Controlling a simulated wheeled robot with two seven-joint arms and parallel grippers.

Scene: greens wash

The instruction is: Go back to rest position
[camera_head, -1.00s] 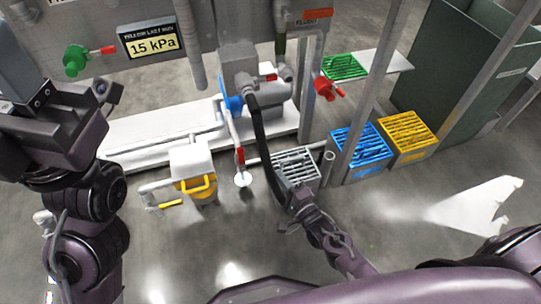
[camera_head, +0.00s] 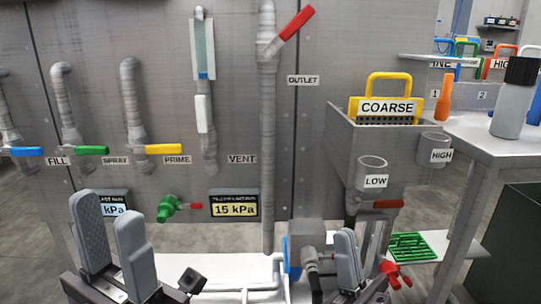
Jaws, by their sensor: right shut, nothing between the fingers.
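My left gripper (camera_head: 108,210) is raised at the lower left of the head view. Its two grey fingers stand upright and apart, with nothing seen between them. My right gripper (camera_head: 359,240) is at the lower centre right, its fingers pointing up. It is shut and empty, in front of the pipework below the bin. Both grippers appear in front of the grey wall panel (camera_head: 235,120). Most of both arms is outside the view.
The panel carries blue, green, yellow and red (camera_head: 293,22) valve handles. A grey bin with a yellow COARSE basket (camera_head: 384,88) is at right, beside a table (camera_head: 490,140) with bottles. A green grate (camera_head: 412,246) and red valve (camera_head: 393,275) lie near my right gripper.

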